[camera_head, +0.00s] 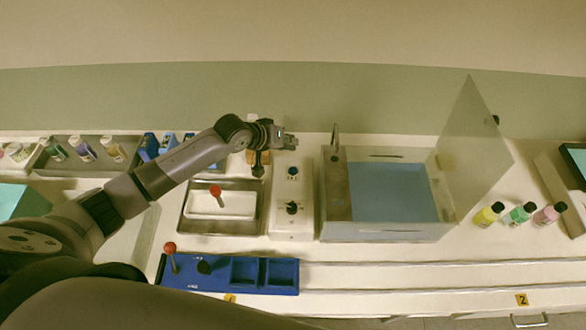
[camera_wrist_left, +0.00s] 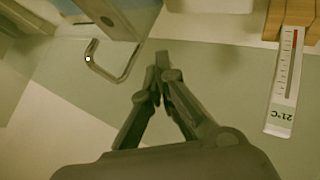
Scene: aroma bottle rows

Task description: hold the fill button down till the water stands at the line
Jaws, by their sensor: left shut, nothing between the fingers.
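My right gripper is out of view.
A clear panel (camera_head: 475,150) stands tilted at the tank's right. A bent metal spout (camera_head: 335,135) rises at its back left. Several capped bottles (camera_head: 520,213) stand right. A tray with a red-knobbed lever (camera_head: 216,190) and a blue rack (camera_head: 230,274) lie left. The left wrist view shows a thermometer (camera_wrist_left: 284,90).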

